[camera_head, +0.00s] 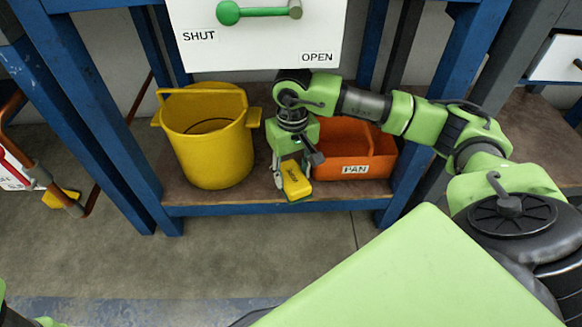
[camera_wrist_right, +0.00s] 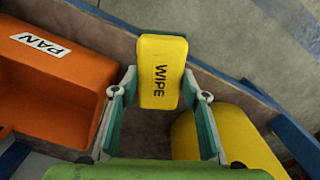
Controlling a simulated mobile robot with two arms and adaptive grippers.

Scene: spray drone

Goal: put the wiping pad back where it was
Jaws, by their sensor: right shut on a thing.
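The yellow wiping pad (camera_head: 296,179), marked WIPE, is in my right gripper (camera_head: 291,186) in the head view. The right wrist view shows the pad (camera_wrist_right: 161,72) held between the two fingers of the right gripper (camera_wrist_right: 160,92). The pad is over the front part of the brown lower shelf (camera_head: 225,200), between a yellow bucket and an orange pan. I cannot tell whether the pad touches the shelf. My left gripper is not in view; only a bit of green shows at the lower left corner.
The yellow bucket (camera_head: 212,150) stands left of the right gripper, and the orange pan (camera_head: 362,150), marked PAN, stands right of it. Above is a white panel (camera_head: 262,35) with a green handle, SHUT and OPEN. Blue posts (camera_head: 100,130) flank the shelf. The floor in front is clear.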

